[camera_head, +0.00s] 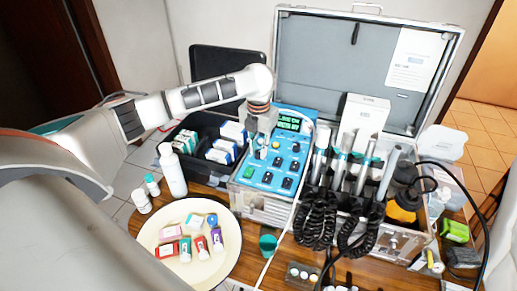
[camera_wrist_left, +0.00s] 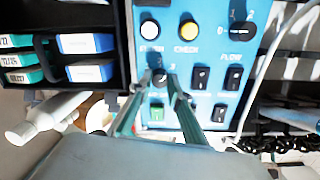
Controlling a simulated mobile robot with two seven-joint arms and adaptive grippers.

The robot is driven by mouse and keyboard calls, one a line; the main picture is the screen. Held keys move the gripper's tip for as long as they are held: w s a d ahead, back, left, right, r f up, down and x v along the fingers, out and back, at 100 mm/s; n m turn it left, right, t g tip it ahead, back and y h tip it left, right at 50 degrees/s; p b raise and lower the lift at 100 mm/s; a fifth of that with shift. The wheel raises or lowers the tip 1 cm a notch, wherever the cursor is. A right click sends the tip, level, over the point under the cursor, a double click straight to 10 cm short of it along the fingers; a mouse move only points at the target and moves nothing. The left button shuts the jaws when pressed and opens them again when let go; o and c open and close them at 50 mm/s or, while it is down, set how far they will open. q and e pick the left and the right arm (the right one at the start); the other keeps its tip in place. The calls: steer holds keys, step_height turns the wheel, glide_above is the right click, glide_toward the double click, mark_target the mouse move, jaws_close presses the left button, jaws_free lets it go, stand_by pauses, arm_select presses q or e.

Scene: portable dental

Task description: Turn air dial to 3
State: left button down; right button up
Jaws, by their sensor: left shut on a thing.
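The blue control panel (camera_head: 275,172) sits in the open metal case and has a lit green display (camera_head: 289,122), dark dials and switches. It fills much of the left wrist view (camera_wrist_left: 205,60). My left gripper (camera_head: 262,150) reaches down to the panel's left side. In the left wrist view its two fingers (camera_wrist_left: 165,76) are shut around a small dark dial (camera_wrist_left: 159,79) below the white button (camera_wrist_left: 149,30). The fingers cover much of this dial, and I cannot read its setting. My right gripper is not in view.
A rack of dental handpieces (camera_head: 340,160) with coiled black cords stands right of the panel. A black tray (camera_head: 185,135) of small boxes is to its left. A round cream plate (camera_head: 160,222) holds small coloured packs. A white bottle (camera_head: 173,170) stands nearby.

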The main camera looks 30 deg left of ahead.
mark_target(258, 160)
arm_select(q)
steer(key=shift+m, duration=0.4)
steer(key=c, duration=1.9)
jaws_free()
steer(key=shift+r, duration=0.1)
steer(key=r, duration=0.8)
steer(key=s+r, duration=0.1)
steer(key=r, duration=0.3)
steer(key=shift+d, duration=0.3)
steer(key=shift+f, duration=0.15)
